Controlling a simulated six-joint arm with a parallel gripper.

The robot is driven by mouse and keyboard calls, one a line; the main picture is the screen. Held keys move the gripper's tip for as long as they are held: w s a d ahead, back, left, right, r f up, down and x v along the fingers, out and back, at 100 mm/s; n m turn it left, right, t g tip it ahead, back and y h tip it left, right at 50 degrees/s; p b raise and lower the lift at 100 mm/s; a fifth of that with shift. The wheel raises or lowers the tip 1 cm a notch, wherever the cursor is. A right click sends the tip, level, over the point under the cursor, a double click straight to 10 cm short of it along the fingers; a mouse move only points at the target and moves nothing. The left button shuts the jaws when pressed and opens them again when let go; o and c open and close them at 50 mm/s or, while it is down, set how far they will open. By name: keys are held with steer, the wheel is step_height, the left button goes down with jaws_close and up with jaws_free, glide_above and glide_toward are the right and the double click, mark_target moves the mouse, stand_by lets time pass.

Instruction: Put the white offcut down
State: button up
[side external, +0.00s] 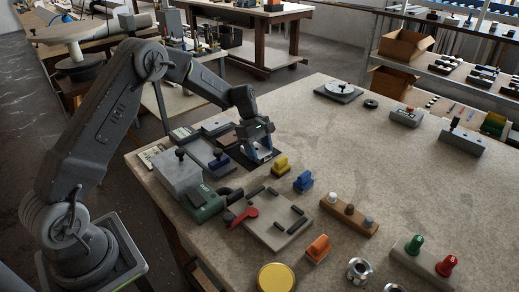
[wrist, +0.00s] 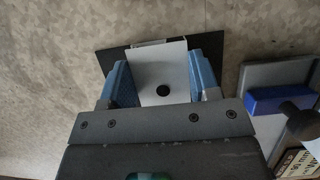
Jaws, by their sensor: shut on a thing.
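The white offcut (wrist: 161,62) is a flat pale piece with a round dark hole, seen in the wrist view. My gripper (wrist: 163,75) is shut on it, with one blue finger against each side. It is over a black flat mat or plate (wrist: 116,58) on the worktop. In the side external view my gripper (side external: 258,154) is low over the bench near its left edge, and the offcut is mostly hidden by the fingers. I cannot tell whether the offcut touches the black surface.
A grey fixture with a blue block (wrist: 280,97) stands close at the right in the wrist view. A yellow knob piece (side external: 282,164) and a blue one (side external: 303,181) stand near my gripper.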

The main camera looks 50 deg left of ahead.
steer(key=o, duration=0.9)
steer(key=shift+f, duration=0.1)
steer(key=v, duration=1.2)
steer(key=s+d+r+m+y, duration=0.1)
steer(key=s+d+r+m, duration=0.4)
steer(key=r, duration=0.3)
steer(key=s+d+r+m+t+y, duration=0.2)
steer(key=s+d+r+m, duration=0.25)
steer(key=s, duration=0.55)
steer(key=s+d+m+t, duration=0.1)
steer(key=s+m, duration=0.1)
steer(key=s, duration=0.3)
steer(key=s+d+f+m+t+y, duration=0.1)
steer(key=s+m, duration=0.2)
steer(key=s, duration=0.3)
steer(key=s+d+m+t, duration=0.1)
steer(key=s+m, duration=0.2)
steer(key=s, duration=0.2)
steer(key=shift+s+d+f+m+t, duration=0.2)
steer(key=shift+s+f+m+t, duration=0.05)
steer(key=shift+s+f+t, duration=0.1)
